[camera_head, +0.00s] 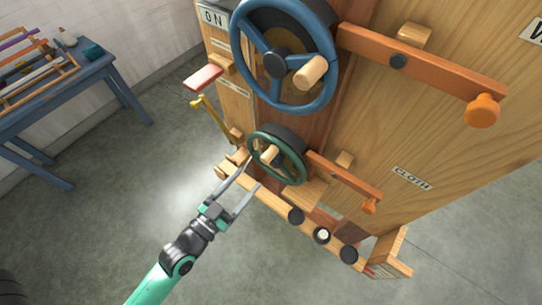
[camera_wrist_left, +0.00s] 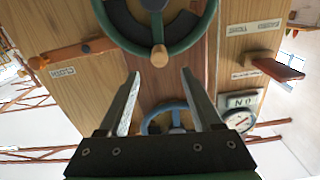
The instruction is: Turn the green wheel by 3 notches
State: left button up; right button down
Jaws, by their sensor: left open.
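The green wheel (camera_head: 289,178) is mounted low on the wooden cabinet, with a light wooden knob (camera_head: 268,154) on its left side. In the left wrist view the green wheel (camera_wrist_left: 205,38) fills the top, and its knob (camera_wrist_left: 159,56) points toward the camera. My left gripper (camera_head: 251,173) is open and empty, its fingers reaching up toward the knob from below left. In the left wrist view the knob lies just past and between the tips of the left gripper (camera_wrist_left: 161,74). No contact shows. My right gripper is in neither view.
A larger blue wheel (camera_head: 322,85) with its own knob sits above. An orange lever (camera_head: 430,72) and a smaller lever (camera_head: 342,174) marked CLOTH jut out at right. A red paddle (camera_head: 203,77) stands at left. A blue table (camera_head: 92,76) stands far left. Floor below is clear.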

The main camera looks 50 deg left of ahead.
aim_at(264, 162)
pick_arm(q)
jog(key=w, duration=0.3)
jog(key=w+a, duration=0.1)
jog(key=w, duration=0.6)
jog(key=shift+w+a, duration=0.35)
jog(key=shift+w, duration=0.05)
grip_shut()
dwell(0.7)
